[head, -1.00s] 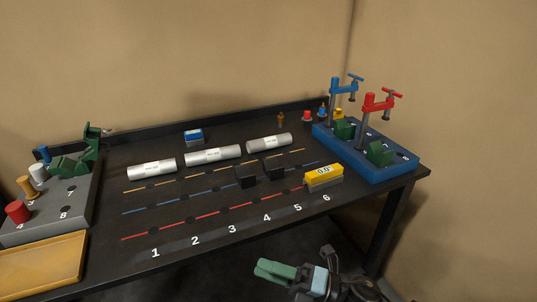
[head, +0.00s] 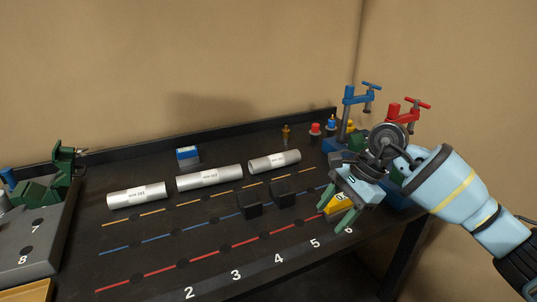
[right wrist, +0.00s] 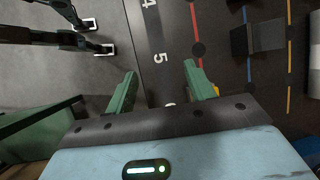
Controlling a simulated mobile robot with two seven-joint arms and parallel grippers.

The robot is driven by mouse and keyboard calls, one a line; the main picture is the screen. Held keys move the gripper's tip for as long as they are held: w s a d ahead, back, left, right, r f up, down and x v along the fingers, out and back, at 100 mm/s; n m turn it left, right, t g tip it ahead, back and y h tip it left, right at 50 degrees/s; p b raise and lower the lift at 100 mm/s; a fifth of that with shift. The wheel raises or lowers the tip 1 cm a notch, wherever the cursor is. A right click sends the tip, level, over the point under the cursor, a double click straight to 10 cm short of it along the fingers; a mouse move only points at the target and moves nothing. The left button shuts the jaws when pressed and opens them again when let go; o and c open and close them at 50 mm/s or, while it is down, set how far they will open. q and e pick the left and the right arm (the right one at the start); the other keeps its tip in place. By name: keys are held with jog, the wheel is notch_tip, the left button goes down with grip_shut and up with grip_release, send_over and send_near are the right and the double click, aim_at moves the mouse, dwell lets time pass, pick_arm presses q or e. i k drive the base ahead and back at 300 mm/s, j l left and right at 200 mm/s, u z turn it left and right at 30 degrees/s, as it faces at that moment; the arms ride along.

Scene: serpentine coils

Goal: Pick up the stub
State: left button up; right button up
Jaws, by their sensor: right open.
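Three silver cylinders with white labels lie in a row toward the back of the black table: left (head: 120,201), middle (head: 197,182) and right (head: 262,166). Their print is too small to read, and I cannot tell which thing is called the stub. My right gripper (head: 336,208) is open over the table's right end, near the numbers 5 and 6. Its green fingers (right wrist: 160,72) are apart with nothing between them. A yellow block (head: 337,204) sits below and between the fingers in the head view, partly hidden. My left gripper is not in view.
Two black blocks (head: 249,209) stand near the middle of the table. A blue clamp (head: 349,103) and a red clamp (head: 405,112) rise at the right, partly behind my right arm. A blue-topped block (head: 187,154) and a small brass piece (head: 286,134) stand at the back.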

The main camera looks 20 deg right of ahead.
aim_at(263, 164)
jog(key=i, duration=1.15)
